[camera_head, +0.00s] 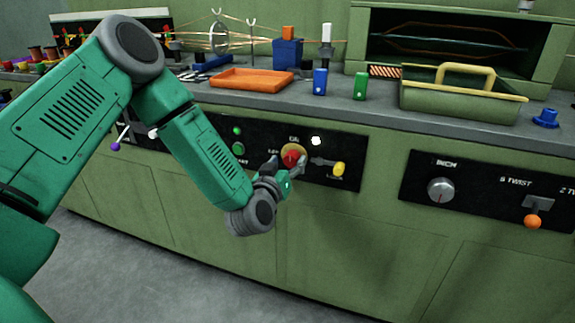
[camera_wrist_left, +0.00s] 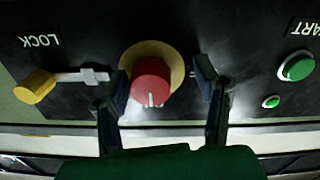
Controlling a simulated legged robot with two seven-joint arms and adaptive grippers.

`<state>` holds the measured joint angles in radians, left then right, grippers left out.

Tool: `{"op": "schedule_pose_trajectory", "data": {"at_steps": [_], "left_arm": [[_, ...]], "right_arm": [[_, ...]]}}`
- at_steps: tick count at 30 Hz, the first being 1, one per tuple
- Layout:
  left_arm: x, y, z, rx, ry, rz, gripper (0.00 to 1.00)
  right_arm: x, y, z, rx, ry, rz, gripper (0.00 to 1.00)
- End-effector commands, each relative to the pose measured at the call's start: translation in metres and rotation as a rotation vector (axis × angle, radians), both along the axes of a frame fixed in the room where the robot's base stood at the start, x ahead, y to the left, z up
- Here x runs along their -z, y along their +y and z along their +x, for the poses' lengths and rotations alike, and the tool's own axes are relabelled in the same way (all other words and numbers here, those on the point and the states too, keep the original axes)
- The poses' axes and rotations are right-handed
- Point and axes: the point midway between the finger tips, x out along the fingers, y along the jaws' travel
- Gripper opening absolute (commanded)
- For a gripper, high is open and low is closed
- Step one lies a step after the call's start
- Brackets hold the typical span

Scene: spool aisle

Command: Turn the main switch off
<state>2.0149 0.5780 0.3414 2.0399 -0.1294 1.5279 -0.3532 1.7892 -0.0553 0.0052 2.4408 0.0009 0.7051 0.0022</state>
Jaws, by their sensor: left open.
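The main switch is a red round knob (camera_head: 291,158) on a yellow disc (camera_head: 295,148) in the black panel of the green bench front. It also shows in the left wrist view as a red knob (camera_wrist_left: 151,84), with a white mark at its lower edge there. My left gripper (camera_head: 282,170) is at the knob. In the left wrist view my left gripper (camera_wrist_left: 155,80) is open, with one finger on each side of the knob. A gap shows on the right side; contact on the left is unclear. My right gripper is out of view.
A yellow-knobbed lock lever (camera_head: 338,169) sits right of the switch, and a green start button (camera_head: 238,149) sits left. An orange tray (camera_head: 252,80), blue and green blocks and a green handled tote (camera_head: 462,100) stand on the bench top above.

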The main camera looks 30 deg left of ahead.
Motion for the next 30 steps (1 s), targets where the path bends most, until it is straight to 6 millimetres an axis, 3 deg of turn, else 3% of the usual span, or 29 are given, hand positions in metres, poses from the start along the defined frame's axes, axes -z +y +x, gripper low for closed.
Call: {"op": "schedule_pose_trajectory", "data": {"at_steps": [4,9,20,30], "left_arm": [[-0.0019,-0.0035,0.0,0.002,-0.001,0.003,0.56],[-0.0012,-0.0029,-0.0001,0.003,0.0,0.002,0.07],[0.0002,-0.0018,-0.0002,0.003,-0.006,-0.031,0.07],[0.0006,-0.0007,-0.0001,0.0,-0.055,-0.239,0.07]], "right_arm": [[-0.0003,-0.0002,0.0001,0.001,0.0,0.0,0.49],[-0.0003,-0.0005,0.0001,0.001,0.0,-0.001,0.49],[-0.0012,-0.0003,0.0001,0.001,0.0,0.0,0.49],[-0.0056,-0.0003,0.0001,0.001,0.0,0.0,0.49]]}}
